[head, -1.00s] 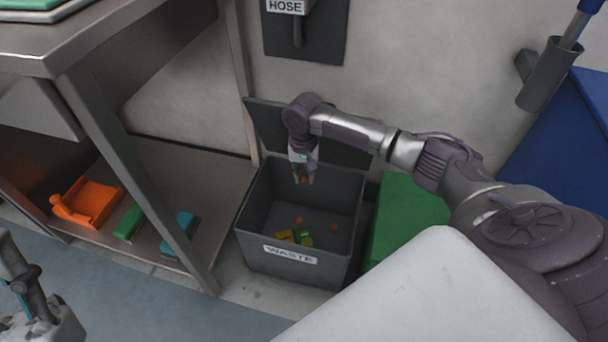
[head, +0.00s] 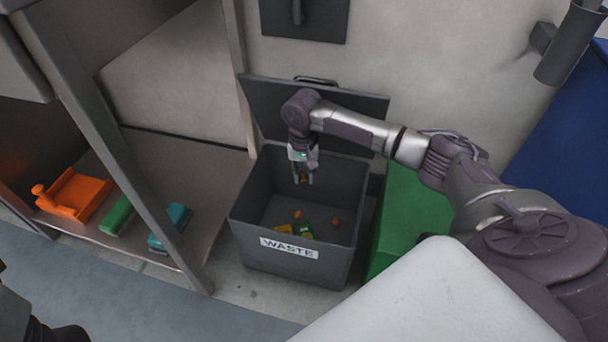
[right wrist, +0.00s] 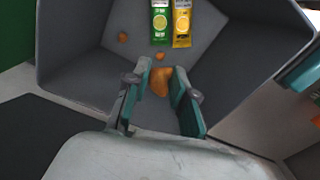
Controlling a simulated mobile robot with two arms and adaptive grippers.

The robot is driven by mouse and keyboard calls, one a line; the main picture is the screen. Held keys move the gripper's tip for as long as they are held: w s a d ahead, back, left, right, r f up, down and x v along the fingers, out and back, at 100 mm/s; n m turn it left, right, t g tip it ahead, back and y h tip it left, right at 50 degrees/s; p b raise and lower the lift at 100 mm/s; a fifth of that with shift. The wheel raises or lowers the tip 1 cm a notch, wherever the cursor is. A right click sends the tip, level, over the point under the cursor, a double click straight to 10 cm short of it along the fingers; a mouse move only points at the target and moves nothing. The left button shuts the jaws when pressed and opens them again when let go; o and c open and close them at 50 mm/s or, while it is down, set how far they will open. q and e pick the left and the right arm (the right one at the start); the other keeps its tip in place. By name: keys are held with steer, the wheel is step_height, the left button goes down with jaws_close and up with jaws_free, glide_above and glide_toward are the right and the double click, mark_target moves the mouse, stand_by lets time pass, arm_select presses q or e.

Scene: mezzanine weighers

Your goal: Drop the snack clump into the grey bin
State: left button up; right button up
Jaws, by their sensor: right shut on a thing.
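The grey bin (head: 292,268), labelled WASTE, stands on the floor with its lid (head: 372,108) raised against the wall. My right gripper (head: 304,179) is over the bin's open mouth, pointing down. It is shut on the orange-brown snack clump (right wrist: 161,82), which sits between the teal-padded fingers in the right wrist view; the clump is small in the head view. Below it in the bin lie a green packet (right wrist: 160,22), a yellow packet (right wrist: 182,24) and small orange pieces (right wrist: 123,37). My left gripper is not in view; only dark parts of my left arm show at the bottom left.
A green box (head: 410,215) stands right of the bin, with a blue surface (head: 565,150) further right. A metal bench with a low shelf (head: 205,205) is on the left, holding an orange tool (head: 75,195), a green block (head: 117,215) and a teal block (head: 170,228).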

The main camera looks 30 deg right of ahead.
steer(key=o, duration=0.9)
step_height(320, 180, up, 12)
steer(key=shift+a, duration=0.1)
steer(key=shift+w, duration=0.1)
stand_by(0.4)
